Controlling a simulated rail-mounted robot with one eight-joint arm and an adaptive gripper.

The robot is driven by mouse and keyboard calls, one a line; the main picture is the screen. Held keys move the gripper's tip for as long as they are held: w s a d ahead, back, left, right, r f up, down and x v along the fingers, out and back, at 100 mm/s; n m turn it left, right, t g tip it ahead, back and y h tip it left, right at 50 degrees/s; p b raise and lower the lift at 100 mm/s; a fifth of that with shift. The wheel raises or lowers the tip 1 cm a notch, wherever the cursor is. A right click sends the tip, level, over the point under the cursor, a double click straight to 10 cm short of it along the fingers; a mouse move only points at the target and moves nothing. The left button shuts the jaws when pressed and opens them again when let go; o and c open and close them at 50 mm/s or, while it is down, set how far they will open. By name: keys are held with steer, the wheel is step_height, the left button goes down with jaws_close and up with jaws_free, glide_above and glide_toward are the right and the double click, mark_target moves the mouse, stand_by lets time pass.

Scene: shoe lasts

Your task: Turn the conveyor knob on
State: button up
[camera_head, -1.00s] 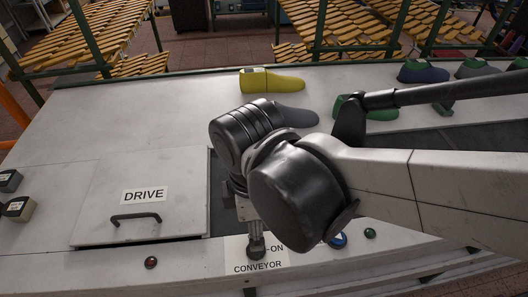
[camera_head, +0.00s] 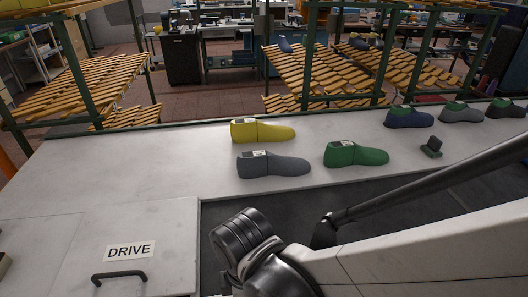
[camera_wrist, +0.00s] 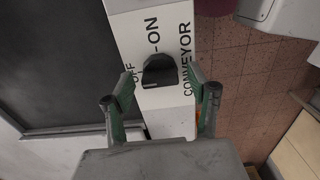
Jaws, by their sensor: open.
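The black conveyor knob (camera_wrist: 160,70) is in the wrist view, on a white label plate (camera_wrist: 150,30) with the words OFF, ON and CONVEYOR. The knob covers part of the lettering, and I cannot tell for sure which way it is set. My gripper (camera_wrist: 160,77) is open, with one green-padded finger on either side of the knob. The fingers stand apart from the knob in the picture; their height over it is hard to judge. In the head view the knob and the fingers are out of frame, and only my arm shows at lower right.
A yellow last (camera_head: 262,131), a grey last (camera_head: 272,166) and a green last (camera_head: 356,155) stand on the white table (camera_head: 130,165), with more lasts at right. A DRIVE panel (camera_head: 165,245) with a handle is at lower left. The dark belt (camera_wrist: 60,65) lies left of the label plate.

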steer(key=c, duration=1.1)
steer(key=shift+c, duration=0.2)
